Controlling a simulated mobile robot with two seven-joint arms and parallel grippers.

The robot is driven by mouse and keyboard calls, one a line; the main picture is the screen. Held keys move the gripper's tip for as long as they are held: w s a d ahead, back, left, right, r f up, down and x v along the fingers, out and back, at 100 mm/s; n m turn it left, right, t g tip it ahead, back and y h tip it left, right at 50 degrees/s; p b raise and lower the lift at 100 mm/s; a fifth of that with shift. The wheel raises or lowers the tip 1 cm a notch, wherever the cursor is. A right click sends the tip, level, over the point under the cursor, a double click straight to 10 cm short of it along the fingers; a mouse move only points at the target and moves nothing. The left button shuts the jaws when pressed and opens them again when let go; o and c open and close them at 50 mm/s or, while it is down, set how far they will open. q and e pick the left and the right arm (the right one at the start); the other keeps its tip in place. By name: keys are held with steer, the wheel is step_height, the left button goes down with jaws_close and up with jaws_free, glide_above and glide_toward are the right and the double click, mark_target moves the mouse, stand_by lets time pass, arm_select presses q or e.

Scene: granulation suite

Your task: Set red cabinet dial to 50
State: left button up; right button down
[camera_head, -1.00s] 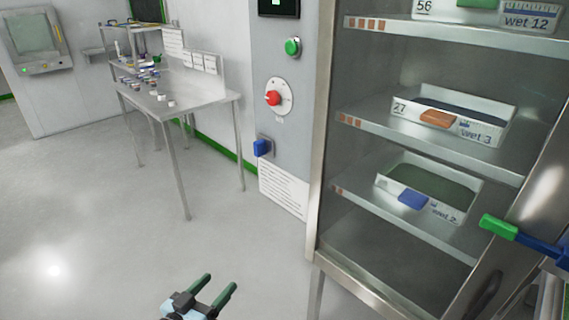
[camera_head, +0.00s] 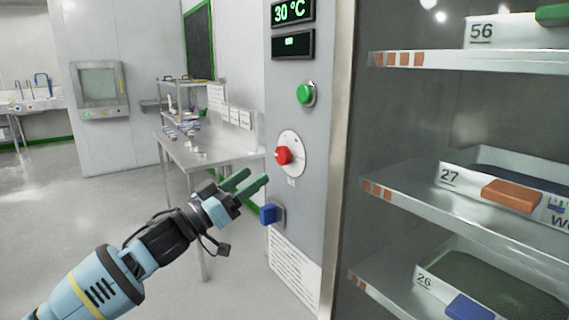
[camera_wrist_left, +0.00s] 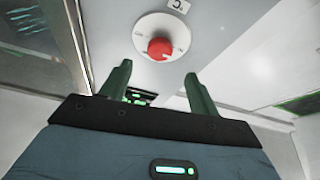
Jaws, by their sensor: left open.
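The red dial (camera_head: 284,155) sits on a round white plate on the grey cabinet's front panel. Above it a display (camera_head: 292,12) reads 30 °C in green. My left gripper (camera_head: 252,181) is open and empty, just left of and below the dial, apart from it. In the left wrist view the red dial (camera_wrist_left: 160,48) shows beyond the two green fingertips (camera_wrist_left: 157,78), roughly centred between them. My right gripper is not in view.
A green button (camera_head: 305,94) is above the dial and a blue switch (camera_head: 269,214) below it. To the right are open cabinet shelves (camera_head: 400,193) with white trays. A steel table (camera_head: 215,158) stands behind on the left.

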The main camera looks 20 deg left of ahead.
mark_target(280, 157)
arm_select(q)
steer(key=shift+p+x, duration=0.3)
steer(key=shift+x, duration=3.55)
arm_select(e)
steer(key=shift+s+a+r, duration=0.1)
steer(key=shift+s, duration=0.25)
arm_select(q)
steer(key=shift+s, duration=0.1)
